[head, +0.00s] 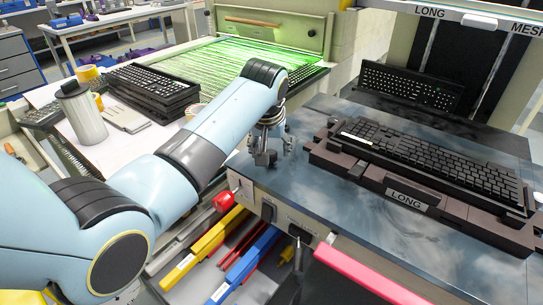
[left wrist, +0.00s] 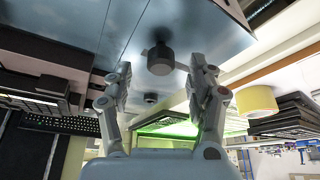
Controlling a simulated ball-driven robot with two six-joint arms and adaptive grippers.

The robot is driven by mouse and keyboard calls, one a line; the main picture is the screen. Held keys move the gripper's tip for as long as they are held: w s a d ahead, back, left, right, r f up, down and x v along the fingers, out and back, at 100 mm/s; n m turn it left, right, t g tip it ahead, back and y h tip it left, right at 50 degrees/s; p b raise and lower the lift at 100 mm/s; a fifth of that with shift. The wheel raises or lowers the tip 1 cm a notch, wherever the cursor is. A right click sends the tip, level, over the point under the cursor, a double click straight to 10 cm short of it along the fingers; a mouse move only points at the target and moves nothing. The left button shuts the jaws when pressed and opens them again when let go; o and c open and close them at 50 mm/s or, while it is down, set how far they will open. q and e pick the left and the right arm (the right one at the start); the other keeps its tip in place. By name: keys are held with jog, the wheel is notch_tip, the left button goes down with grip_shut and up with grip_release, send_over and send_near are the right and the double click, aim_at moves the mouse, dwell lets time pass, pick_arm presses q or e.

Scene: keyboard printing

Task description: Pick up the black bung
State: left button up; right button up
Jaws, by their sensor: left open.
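A dark, short round piece that looks like the black bung (left wrist: 160,60) stands on the blue-grey table top in the left wrist view, between the tips of my left gripper (left wrist: 161,76). The fingers are spread apart, with a gap to the piece on both sides. In the head view my left gripper (head: 272,152) points down over the table's left end, and a dark shape shows at its fingers; I cannot tell bung from finger there. A smaller dark round piece (left wrist: 150,98) lies farther off. My right gripper is not in view.
A long black keyboard (head: 430,158) rests in a dark fixture marked LONG (head: 405,195) on the right. Another keyboard (head: 410,86) leans behind it. The table's near left corner is bare.

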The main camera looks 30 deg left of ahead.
pick_arm(q)
jog(key=x, duration=0.2)
jog(key=shift+w+f, duration=0.1)
jog(key=shift+f, duration=0.3)
jog(key=c, duration=1)
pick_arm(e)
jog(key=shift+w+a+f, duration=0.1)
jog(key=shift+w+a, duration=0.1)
pick_arm(q)
jog(key=shift+r, duration=0.1)
jog(key=shift+c, duration=0.2)
